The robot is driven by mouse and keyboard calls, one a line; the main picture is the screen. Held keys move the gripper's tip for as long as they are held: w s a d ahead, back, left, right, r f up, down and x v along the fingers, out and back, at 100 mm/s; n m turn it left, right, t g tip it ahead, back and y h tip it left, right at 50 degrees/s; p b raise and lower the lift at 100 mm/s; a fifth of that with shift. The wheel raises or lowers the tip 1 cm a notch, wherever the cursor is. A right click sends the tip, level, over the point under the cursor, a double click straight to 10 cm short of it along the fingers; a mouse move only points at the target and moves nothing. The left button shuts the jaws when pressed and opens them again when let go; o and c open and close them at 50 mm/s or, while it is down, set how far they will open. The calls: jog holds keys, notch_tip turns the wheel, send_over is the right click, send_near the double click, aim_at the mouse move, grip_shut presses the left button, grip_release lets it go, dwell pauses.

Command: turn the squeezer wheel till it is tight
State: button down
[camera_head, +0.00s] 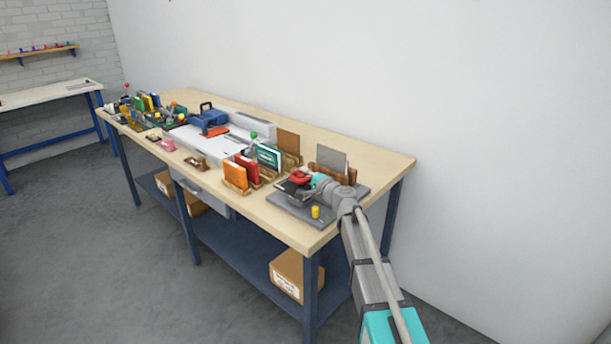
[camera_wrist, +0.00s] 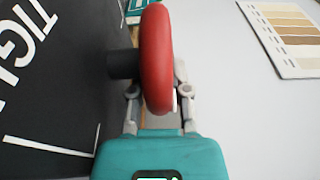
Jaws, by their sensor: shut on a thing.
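The squeezer wheel (camera_wrist: 157,50) is red and fills the middle of the wrist view, seen nearly edge-on. It sits on a dark shaft (camera_wrist: 121,65) that comes out of a black panel (camera_wrist: 45,100) with white lettering, cut off at the picture edge. My gripper (camera_wrist: 161,93) has one finger on each side of the wheel's rim and is shut on it. The fingertips are partly hidden behind the wheel. In the head view the red wheel (camera_head: 300,177) shows small at the right end of the workbench, with my gripper (camera_head: 315,181) against it.
The squeezer stands on a grey plate (camera_head: 287,209) with a small yellow piece (camera_head: 315,212). Orange (camera_head: 235,175) and red cards stand in holders to the left, and a grey panel (camera_head: 332,160) stands behind. The bench's right back corner is clear. A sample card (camera_wrist: 285,35) lies at upper right.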

dwell(0.3)
jog(key=c, duration=0.9)
grip_release()
jog(key=shift+o, duration=0.2)
jog(key=shift+s, duration=0.1)
jog(key=v, duration=1.1)
jog(key=shift+s+d, duration=0.3)
